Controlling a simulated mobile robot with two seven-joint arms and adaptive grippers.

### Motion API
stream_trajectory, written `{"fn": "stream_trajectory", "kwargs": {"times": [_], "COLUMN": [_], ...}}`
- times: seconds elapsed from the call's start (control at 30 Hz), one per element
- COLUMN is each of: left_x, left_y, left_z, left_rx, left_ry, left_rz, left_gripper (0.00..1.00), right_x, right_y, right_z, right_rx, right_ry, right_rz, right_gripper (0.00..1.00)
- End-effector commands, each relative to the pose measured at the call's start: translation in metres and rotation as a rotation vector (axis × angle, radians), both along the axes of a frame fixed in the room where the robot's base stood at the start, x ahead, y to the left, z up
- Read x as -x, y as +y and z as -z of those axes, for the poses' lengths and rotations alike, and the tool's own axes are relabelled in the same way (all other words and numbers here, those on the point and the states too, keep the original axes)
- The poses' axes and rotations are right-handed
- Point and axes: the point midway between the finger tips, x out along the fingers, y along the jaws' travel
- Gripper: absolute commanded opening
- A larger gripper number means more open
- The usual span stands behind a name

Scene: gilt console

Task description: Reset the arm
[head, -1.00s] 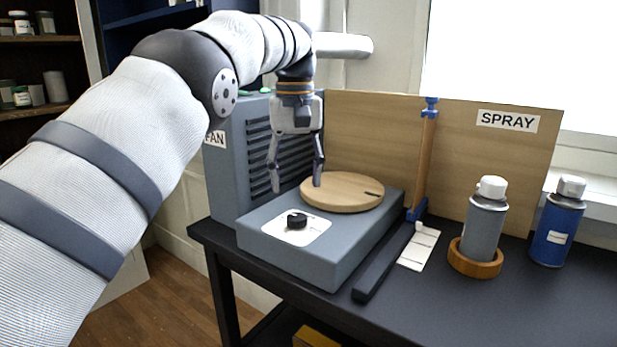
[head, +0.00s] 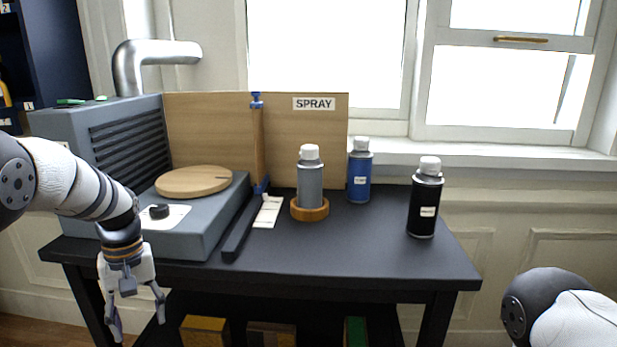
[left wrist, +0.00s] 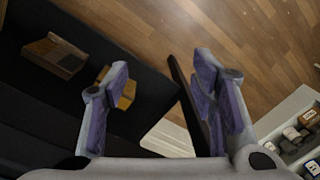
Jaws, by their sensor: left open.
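My left gripper (head: 138,318) is open and empty in the head view. It hangs with its fingers down in front of the table's left front edge, below the grey fan box. In the left wrist view its two fingers (left wrist: 165,105) are spread apart with nothing between them. Below them that view shows the dark lower shelf, a table leg and the wood floor. Of my right arm only a rounded joint and a white link (head: 560,310) show at the lower right of the head view. The right gripper is out of the picture.
The black table (head: 350,255) carries a grey unit (head: 205,225) with a round wooden disc (head: 194,181). A grey can (head: 311,185) stands in a wooden ring (head: 309,211). A blue can (head: 359,175) and a black can (head: 425,205) stand to the right. The front right tabletop is clear.

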Motion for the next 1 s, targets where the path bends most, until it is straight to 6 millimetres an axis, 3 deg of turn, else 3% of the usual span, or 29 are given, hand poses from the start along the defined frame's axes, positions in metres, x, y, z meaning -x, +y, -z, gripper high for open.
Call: {"fn": "stream_trajectory", "kwargs": {"times": [0.03, 0.1, 0.17, 0.2, 0.27, 0.3, 0.4, 0.53, 0.6, 0.7, 1.0], "left_x": [0.023, 0.06, 0.101, 0.132, 0.184, 0.22, 0.31, 0.396, 0.422, 0.438, 0.439], "left_y": [-0.004, -0.011, -0.019, -0.025, -0.035, -0.042, -0.061, -0.081, -0.088, -0.092, -0.092], "left_z": [0.039, 0.095, 0.138, 0.163, 0.193, 0.207, 0.222, 0.209, 0.198, 0.189, 0.188], "left_rx": [-0.001, -0.004, -0.003, 0.0, 0.007, 0.015, 0.044, 0.086, 0.104, 0.116, 0.115], "left_ry": [0.029, 0.051, 0.071, 0.084, 0.103, 0.115, 0.139, 0.155, 0.156, 0.153, 0.149], "left_rz": [0.029, 0.085, 0.139, 0.177, 0.234, 0.275, 0.375, 0.473, 0.504, 0.527, 0.529], "left_gripper": [0.52, 0.52, 0.52, 0.52, 0.52, 0.52, 0.52, 0.52, 0.52, 0.52, 0.52], "right_x": [0.001, 0.001, 0.001, 0.001, 0.001, 0.001, 0.001, 0.001, 0.001, 0.001, 0.001], "right_y": [0.0, 0.0, 0.0, 0.0, 0.0, 0.0, 0.0, 0.0, 0.0, 0.0, 0.0], "right_z": [0.0, -0.001, -0.001, -0.001, -0.001, -0.001, -0.001, -0.001, -0.001, -0.001, -0.001], "right_rx": [0.0, 0.0, 0.0, 0.0, 0.0, 0.0, 0.0, 0.0, 0.0, 0.0, 0.0], "right_ry": [0.001, 0.002, 0.003, 0.003, 0.003, 0.003, 0.002, 0.002, 0.002, 0.002, 0.002], "right_rz": [0.0, 0.0, 0.0, 0.0, 0.0, 0.0, 0.0, 0.0, 0.0, 0.0, 0.0], "right_gripper": [0.4, 0.4, 0.4, 0.4, 0.4, 0.4, 0.4, 0.4, 0.4, 0.4, 0.4]}}
